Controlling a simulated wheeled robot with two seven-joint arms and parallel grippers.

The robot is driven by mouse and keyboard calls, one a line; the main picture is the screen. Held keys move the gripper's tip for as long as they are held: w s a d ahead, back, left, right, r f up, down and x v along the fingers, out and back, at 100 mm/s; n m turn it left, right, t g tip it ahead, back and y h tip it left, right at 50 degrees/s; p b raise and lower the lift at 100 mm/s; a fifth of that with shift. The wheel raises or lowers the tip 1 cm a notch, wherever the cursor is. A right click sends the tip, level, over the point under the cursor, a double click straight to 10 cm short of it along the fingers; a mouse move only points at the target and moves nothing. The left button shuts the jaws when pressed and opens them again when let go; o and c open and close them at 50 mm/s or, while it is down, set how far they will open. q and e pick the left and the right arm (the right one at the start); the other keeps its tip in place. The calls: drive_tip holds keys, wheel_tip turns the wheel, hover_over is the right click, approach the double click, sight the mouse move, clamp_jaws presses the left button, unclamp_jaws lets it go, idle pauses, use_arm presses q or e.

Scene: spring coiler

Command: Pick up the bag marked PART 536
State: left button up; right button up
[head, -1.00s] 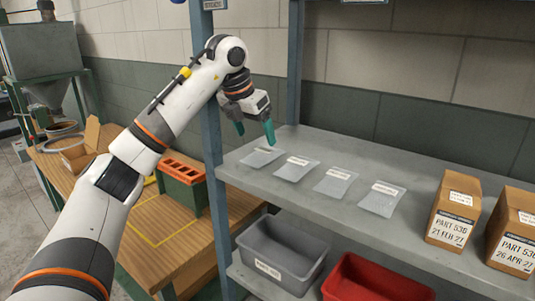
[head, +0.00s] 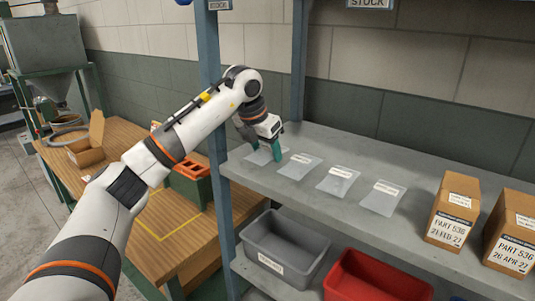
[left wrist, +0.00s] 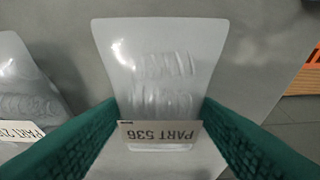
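The bag marked PART 536 (left wrist: 158,75) is a clear flat pouch with coiled springs inside, lying on the grey shelf. Its label reads upside down in the left wrist view. In the head view the bag (head: 259,157) is the leftmost in the row, partly hidden by my left gripper (head: 268,158). The green fingers of my left gripper (left wrist: 160,135) are open, one at each side of the bag's labelled end. Whether they touch it I cannot tell. My right gripper is not in view.
A neighbouring bag (left wrist: 25,90) lies close beside it; more bags (head: 338,181) continue the row. Two cardboard boxes (head: 452,212) stand further right on the shelf (head: 300,205). A blue post (head: 212,110) is close to my left arm. Grey and red bins (head: 283,250) sit below.

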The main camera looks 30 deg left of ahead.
use_arm(q)
drive_tip(key=shift+c, duration=1.3)
drive_tip(key=shift+r, duration=0.15)
